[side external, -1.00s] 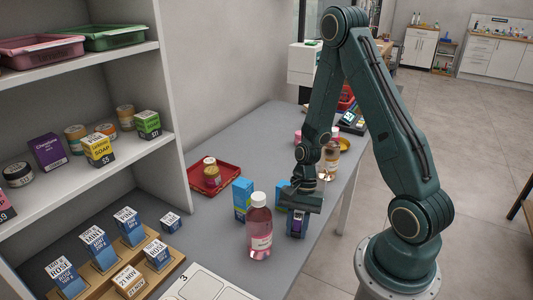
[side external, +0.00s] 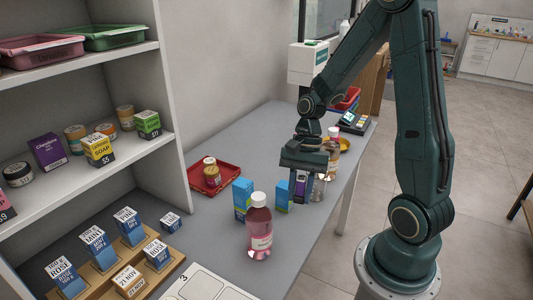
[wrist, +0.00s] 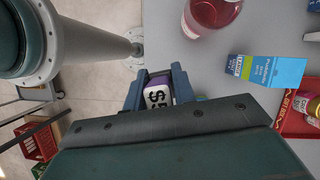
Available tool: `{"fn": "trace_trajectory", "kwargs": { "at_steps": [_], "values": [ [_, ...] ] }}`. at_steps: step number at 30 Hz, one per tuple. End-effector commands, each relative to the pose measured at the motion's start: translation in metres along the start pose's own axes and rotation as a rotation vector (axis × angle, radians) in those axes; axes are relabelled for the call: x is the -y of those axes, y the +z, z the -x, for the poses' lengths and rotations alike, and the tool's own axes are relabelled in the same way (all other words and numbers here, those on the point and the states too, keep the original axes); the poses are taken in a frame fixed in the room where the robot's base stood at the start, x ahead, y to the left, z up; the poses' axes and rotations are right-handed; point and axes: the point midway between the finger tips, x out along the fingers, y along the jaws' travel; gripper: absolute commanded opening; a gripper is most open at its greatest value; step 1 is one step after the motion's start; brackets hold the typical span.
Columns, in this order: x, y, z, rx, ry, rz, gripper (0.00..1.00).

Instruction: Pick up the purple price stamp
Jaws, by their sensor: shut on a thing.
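The purple price stamp (wrist: 159,93) shows in the wrist view between the two blue fingers of my gripper (wrist: 157,88), its white face with black print turned to the camera. My gripper is shut on it. In the side view the stamp (side external: 299,184) hangs upright between the fingers of my gripper (side external: 301,188), above the counter beside a blue box. The finger hides part of it there.
A pink bottle (side external: 259,228) stands in front, with blue boxes (side external: 242,198) (side external: 283,195) near it. A clear glass (side external: 319,187) and an amber bottle (side external: 333,155) stand close behind my gripper. A red tray (side external: 213,176) lies left. The shelf (side external: 184,160) borders the counter.

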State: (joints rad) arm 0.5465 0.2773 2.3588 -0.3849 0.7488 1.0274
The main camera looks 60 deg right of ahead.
Motion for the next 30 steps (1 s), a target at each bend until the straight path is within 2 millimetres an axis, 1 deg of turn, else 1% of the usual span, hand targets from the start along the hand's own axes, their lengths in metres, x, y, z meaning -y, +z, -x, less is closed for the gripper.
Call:
{"fn": "trace_trajectory", "kwargs": {
  "at_steps": [1, 6, 12, 19, 30],
  "values": [
    [0.001, 0.003, 0.01, -0.005, -0.004, 0.001, 0.0],
    [0.0, 0.014, 0.035, -0.004, -0.003, 0.001, 0.0],
    [0.0, 0.023, 0.057, -0.002, -0.003, -0.001, 0.0],
    [0.0, 0.027, 0.067, -0.001, 0.0, -0.001, 0.0],
    [0.0, 0.028, 0.067, -0.001, 0.0, -0.001, 0.0]
  ]
}}
